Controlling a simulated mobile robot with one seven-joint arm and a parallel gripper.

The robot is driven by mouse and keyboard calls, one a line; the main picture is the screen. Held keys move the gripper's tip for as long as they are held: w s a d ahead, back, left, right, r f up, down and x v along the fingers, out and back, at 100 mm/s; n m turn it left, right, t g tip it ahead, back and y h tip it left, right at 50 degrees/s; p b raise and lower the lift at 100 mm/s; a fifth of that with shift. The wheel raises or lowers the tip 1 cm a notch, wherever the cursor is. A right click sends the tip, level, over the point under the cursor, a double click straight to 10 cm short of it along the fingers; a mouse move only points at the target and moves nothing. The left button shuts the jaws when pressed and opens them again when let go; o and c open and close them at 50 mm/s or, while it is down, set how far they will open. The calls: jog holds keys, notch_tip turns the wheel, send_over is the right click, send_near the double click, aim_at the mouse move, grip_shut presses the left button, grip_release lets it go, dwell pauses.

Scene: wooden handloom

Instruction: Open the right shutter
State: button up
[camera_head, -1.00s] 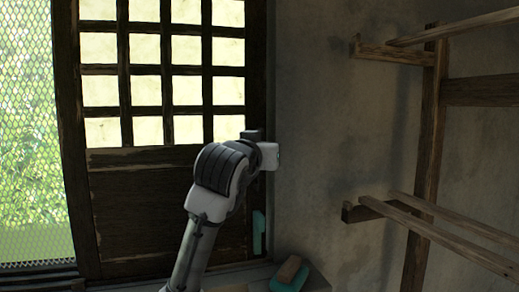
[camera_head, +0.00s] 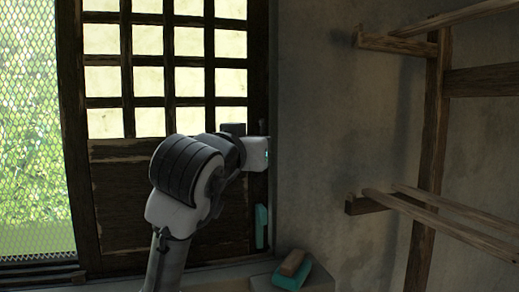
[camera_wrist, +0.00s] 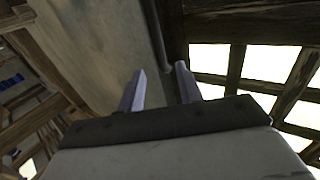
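The right shutter (camera_head: 140,205) is a dark wooden panel with a lattice of pale panes above and solid board below. It fills the left centre of the head view, and its lattice also shows at the right of the wrist view (camera_wrist: 235,65). My gripper (camera_wrist: 160,68) has its two pale fingers apart with nothing visible between them. In the head view my gripper's white hand (camera_head: 257,154) is in front of the shutter's right edge, beside the wall. The fingertips are hidden there, and I cannot tell whether they touch the shutter.
A meshed window opening (camera_head: 35,130) with greenery behind is at the left. A teal upright piece (camera_head: 261,226) is at the shutter's lower right. A brown block (camera_head: 292,262) rests on a teal one (camera_head: 291,277) on the ledge. A wooden frame (camera_head: 432,150) stands at the right.

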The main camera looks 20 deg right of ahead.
jog(key=shift+b+v, duration=0.3)
jog(key=shift+v, duration=2.05)
